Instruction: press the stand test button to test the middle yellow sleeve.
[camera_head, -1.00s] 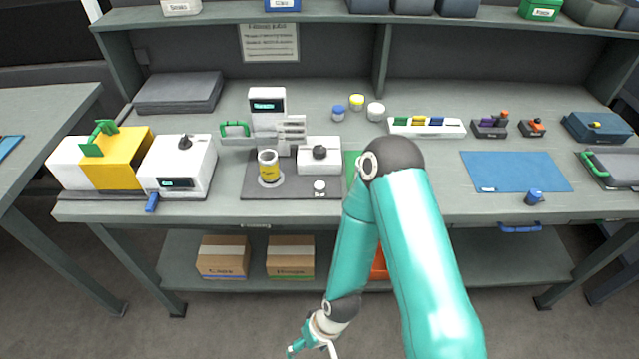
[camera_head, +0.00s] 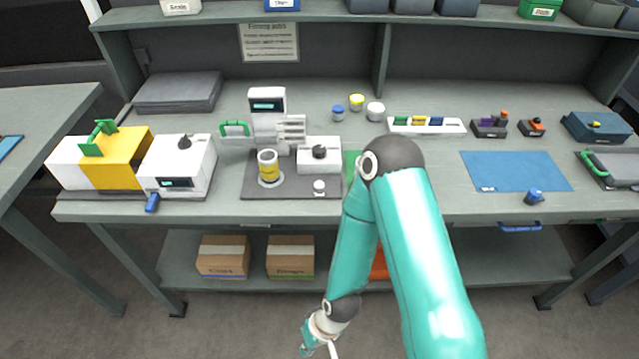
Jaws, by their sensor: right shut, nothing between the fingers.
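A yellow sleeve (camera_head: 268,171) with a pale top stands upright on the test stand's dark base (camera_head: 250,187), left of centre. Behind it rises the stand's white column (camera_head: 266,104) with a small lit display. A white round button (camera_head: 319,185) sits at the base's front right. A white box with a dark knob (camera_head: 319,152) is behind that button. My right gripper (camera_head: 318,352) is low at the bottom edge, in front of the bench and well away from the stand; it is shut and empty, its tips partly cut off. My left gripper is out of view.
A white and yellow machine (camera_head: 115,158) with a green handle stands left. Several small jars (camera_head: 356,102) and a white rack (camera_head: 427,127) are at the back. A blue mat (camera_head: 515,171) lies right. My right arm hides some bench right of the stand.

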